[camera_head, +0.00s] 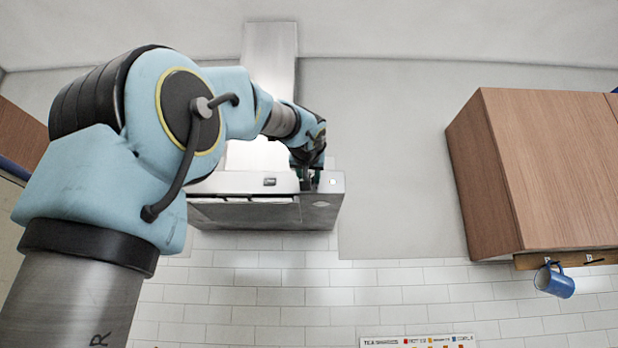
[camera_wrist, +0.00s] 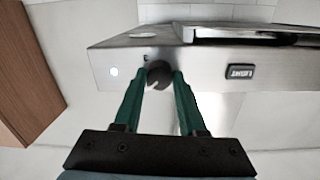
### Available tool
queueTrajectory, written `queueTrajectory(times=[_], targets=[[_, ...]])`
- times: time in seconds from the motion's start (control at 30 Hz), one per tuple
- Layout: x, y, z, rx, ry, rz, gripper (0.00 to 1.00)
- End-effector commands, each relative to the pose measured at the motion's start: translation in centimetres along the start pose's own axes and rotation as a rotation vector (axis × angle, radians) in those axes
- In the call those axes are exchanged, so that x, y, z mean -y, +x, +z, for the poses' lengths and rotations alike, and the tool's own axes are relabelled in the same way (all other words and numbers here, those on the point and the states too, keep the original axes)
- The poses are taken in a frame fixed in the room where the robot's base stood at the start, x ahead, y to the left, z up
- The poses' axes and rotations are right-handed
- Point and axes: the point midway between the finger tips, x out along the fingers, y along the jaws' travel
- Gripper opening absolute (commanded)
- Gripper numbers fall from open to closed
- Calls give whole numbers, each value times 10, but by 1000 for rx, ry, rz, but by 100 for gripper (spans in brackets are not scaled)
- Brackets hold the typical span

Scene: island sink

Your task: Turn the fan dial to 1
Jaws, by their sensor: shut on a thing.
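The range hood (camera_head: 240,185) hangs on the wall in the head view, and its front panel (camera_wrist: 205,72) fills the upper part of the wrist view. The round dark fan dial (camera_wrist: 158,74) sits on that panel, with a small mark just above it. My gripper (camera_wrist: 160,78) has its two green fingers on either side of the dial, shut on it. In the head view my gripper (camera_head: 309,180) is at the right part of the hood front, and the dial is hidden there. I cannot read the dial's setting.
A LIGHT button (camera_wrist: 240,71) and a small lit round spot (camera_wrist: 114,72) are on the panel beside the dial. A wooden cabinet (camera_head: 545,165) hangs at the right with a blue mug (camera_head: 554,281) under it. The wall between hood and cabinet is clear.

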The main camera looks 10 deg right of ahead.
Motion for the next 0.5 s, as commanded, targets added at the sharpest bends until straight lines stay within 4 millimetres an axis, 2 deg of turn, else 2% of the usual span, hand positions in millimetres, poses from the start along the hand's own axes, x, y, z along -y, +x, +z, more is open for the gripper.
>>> queueTrajectory(times=[0.03, 0.3, 0.5], targets=[[0, 0, 0, 0, 0, 0, 42], [0, 0, 0, 0, -1, 0, 71], [0, 0, 0, 0, -1, 0, 71]])
